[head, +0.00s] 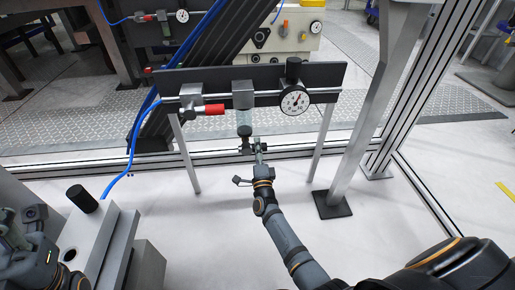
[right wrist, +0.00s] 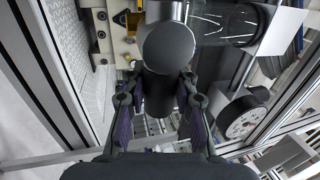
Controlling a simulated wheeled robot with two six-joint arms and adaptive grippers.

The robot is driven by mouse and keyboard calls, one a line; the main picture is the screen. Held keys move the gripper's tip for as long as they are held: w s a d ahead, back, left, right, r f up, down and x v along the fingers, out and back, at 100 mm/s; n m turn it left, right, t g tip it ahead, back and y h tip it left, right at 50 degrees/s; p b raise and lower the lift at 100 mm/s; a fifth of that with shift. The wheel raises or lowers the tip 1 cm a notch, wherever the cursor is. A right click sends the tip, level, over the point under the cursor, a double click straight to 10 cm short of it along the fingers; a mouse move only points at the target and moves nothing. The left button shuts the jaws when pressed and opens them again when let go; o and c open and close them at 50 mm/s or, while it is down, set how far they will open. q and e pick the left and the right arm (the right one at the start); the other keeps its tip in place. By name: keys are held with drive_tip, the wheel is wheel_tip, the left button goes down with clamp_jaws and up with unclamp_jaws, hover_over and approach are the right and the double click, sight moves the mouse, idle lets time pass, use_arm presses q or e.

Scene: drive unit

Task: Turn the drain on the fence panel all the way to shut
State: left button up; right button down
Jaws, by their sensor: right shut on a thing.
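The dark fence panel (head: 225,77) stands on two grey legs. A filter unit (head: 243,95) hangs at its middle, with a clear bowl and the dark drain (head: 245,132) at the bottom. My right gripper (head: 252,147) reaches up from below to the drain. In the right wrist view, the right gripper (right wrist: 160,108) has its fingers on both sides of a dark cylindrical part of the drain (right wrist: 158,96), shut on it. A rounded grey end shows just above. The drain's turn angle cannot be read. My left gripper (head: 18,235) is at the lower left, its jaws unclear.
A valve with a red handle (head: 214,109) is left of the filter, and a round gauge (head: 295,101) is right of it. A blue hose (head: 134,150) runs down at left. A grey post (head: 357,130) stands right. A grey block (head: 88,232) is near my left arm.

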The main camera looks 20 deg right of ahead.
drive_tip(key=shift+f, duration=0.2)
idle(0.3)
drive_tip(key=c, duration=1)
unclamp_jaws()
drive_tip(key=shift+r, duration=0.1)
drive_tip(key=shift+s, duration=0.1)
drive_tip(key=v, duration=1.2)
